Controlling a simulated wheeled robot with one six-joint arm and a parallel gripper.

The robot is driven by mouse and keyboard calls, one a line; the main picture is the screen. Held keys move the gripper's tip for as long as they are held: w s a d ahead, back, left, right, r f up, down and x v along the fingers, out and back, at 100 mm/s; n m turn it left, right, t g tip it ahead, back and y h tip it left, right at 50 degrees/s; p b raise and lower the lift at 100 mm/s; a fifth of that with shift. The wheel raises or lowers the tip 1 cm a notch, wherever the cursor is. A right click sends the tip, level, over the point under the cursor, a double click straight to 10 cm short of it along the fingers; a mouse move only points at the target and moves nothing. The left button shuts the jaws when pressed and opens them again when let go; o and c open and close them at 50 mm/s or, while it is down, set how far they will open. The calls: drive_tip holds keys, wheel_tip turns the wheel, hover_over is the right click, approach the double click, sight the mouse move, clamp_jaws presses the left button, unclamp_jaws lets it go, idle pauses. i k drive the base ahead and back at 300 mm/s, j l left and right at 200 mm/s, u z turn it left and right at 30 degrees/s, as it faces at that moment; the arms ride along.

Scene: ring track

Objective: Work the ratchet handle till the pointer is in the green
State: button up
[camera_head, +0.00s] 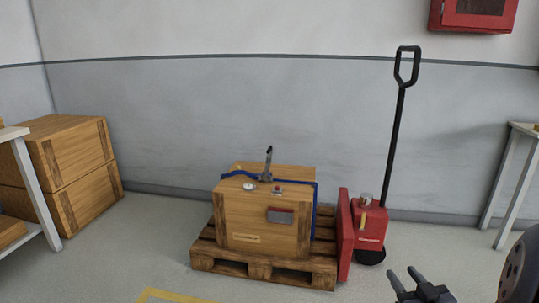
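A wooden crate (245,223) stands on a pallet with a blue strap (301,184) across its top and down its side. A dark ratchet handle (268,160) stands nearly upright on top of the crate. A small white round dial (249,187) sits left of the handle's base; its pointer and any green zone are too small to make out. My gripper (408,276) is at the bottom right, open and empty, in front of the pallet jack and well apart from the crate.
The wooden pallet (222,264) rests on the floor beside a red pallet jack (370,226) with a tall black handle. Stacked crates (68,160) stand at the left wall. White tables flank both sides. The floor in front is clear, with yellow marking (160,296).

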sight(270, 150)
drive_tip(key=i+j+z, duration=0.1)
drive_tip(key=i+j, duration=0.55)
drive_tip(key=i+j+z, duration=0.15)
drive_tip(key=i+j, duration=0.15)
drive_tip(key=i+j+z, duration=0.1)
drive_tip(key=i+j, duration=0.2)
drive_tip(key=j, duration=0.2)
drive_tip(key=i+j, duration=0.3)
drive_tip(key=j, duration=0.15)
drive_tip(key=i+j+z, duration=0.15)
drive_tip(key=j, duration=0.25)
drive_tip(key=i+j+z, duration=0.1)
drive_tip(key=i+j, duration=0.5)
drive_tip(key=j, duration=0.35)
drive_tip(key=l+z, duration=0.05)
